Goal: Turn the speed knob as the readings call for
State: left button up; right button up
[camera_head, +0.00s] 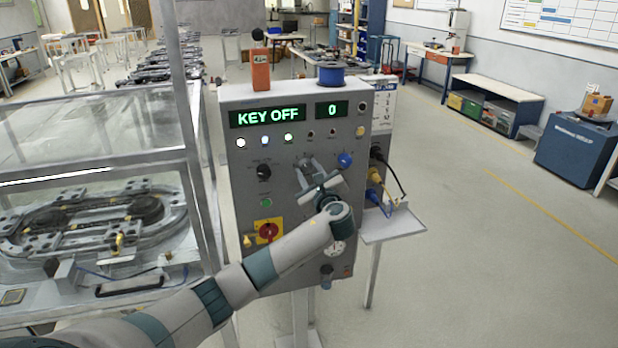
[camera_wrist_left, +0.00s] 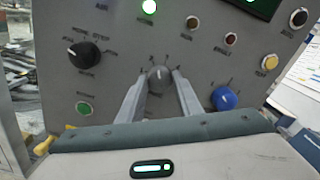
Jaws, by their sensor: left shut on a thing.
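A grey control box (camera_head: 240,190) stands upright with a display reading KEY OFF (camera_head: 267,115) and a smaller display reading 0 (camera_head: 332,109). My left gripper (camera_head: 306,168) is at the middle of its face, shut on a small grey knob (camera_wrist_left: 158,77) between its fingertips. A blue knob (camera_head: 345,160) sits just right of the fingers and also shows in the wrist view (camera_wrist_left: 224,98). A black selector knob (camera_head: 264,172) sits to the left, also in the wrist view (camera_wrist_left: 84,55). I cannot read which knob is labelled speed. My right gripper is not in view.
A red-and-yellow switch (camera_head: 268,232) sits low left on the box. Cables (camera_head: 380,180) plug into its right side above a small shelf (camera_head: 395,224). A glass-walled enclosure (camera_head: 95,130) with a ring track (camera_head: 60,235) stands left. The floor at right is clear.

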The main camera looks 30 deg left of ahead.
pick_arm(q)
jog(key=n+b, duration=0.1)
jog(key=n, duration=0.1)
jog(key=n+b, duration=0.1)
jog(key=b, duration=0.1)
jog(key=shift+f+n, duration=0.35)
jog(key=shift+n, duration=0.05)
jog(key=n+b, duration=0.3)
jog(key=shift+n, duration=0.3)
jog(key=n+b, duration=0.3)
jog(key=shift+r+n+b, duration=0.1)
jog(key=shift+n+b, duration=0.55)
jog(key=shift+n, duration=0.45)
jog(key=o, duration=1)
jog(key=shift+o, duration=0.2)
jog(key=shift+r, duration=0.1)
jog(key=shift+s+d, duration=0.1)
